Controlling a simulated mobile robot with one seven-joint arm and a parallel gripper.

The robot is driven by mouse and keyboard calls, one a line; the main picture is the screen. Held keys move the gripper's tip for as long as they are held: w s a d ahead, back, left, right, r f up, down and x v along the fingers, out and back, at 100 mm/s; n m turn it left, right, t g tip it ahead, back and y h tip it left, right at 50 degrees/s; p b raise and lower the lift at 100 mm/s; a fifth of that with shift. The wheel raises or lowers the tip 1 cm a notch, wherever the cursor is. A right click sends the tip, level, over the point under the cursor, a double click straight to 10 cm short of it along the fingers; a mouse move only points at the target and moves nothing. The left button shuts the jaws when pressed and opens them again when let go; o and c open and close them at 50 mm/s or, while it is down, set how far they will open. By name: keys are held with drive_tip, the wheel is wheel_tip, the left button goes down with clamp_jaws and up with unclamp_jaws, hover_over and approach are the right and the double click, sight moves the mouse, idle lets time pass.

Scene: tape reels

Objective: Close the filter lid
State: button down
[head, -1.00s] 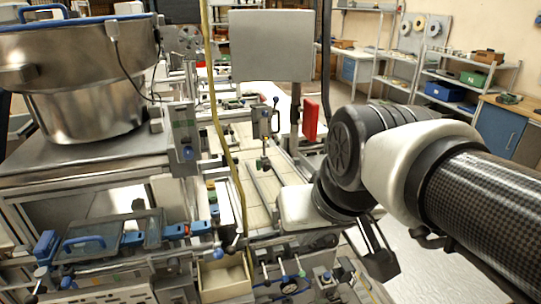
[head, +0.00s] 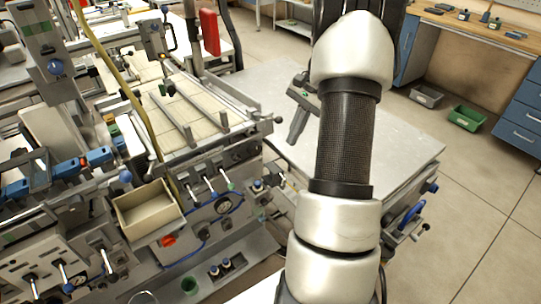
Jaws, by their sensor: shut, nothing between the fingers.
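I cannot pick out a filter lid with certainty in the head view. My gripper (head: 297,122) shows as a dark, narrow shape to the left of my arm, above a flat grey metal top (head: 405,150). Its fingers are together with nothing seen between them. My arm links hide part of the grey top and what lies behind them.
A machine with rails (head: 185,108), valves and a gauge fills the left. A beige open bin (head: 147,212) hangs at its front. A red panel (head: 209,32) stands at the back. A green bin (head: 467,117) sits on the floor. Open floor lies at right.

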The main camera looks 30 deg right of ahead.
sight(276, 178)
wheel_tip(276, 178, down, 14)
drive_tip(key=s+m+b, duration=0.1)
drive_tip(key=m, duration=0.1)
drive_tip(key=shift+s+a+f+y, duration=0.15)
drive_tip(key=shift+s+f+y, duration=0.05)
drive_tip(key=shift+s+y, duration=0.2)
drive_tip(key=shift+r, duration=0.1)
drive_tip(key=shift+a+r+h, duration=0.1)
drive_tip(key=shift+a+h, duration=0.15)
drive_tip(key=shift+h, duration=0.05)
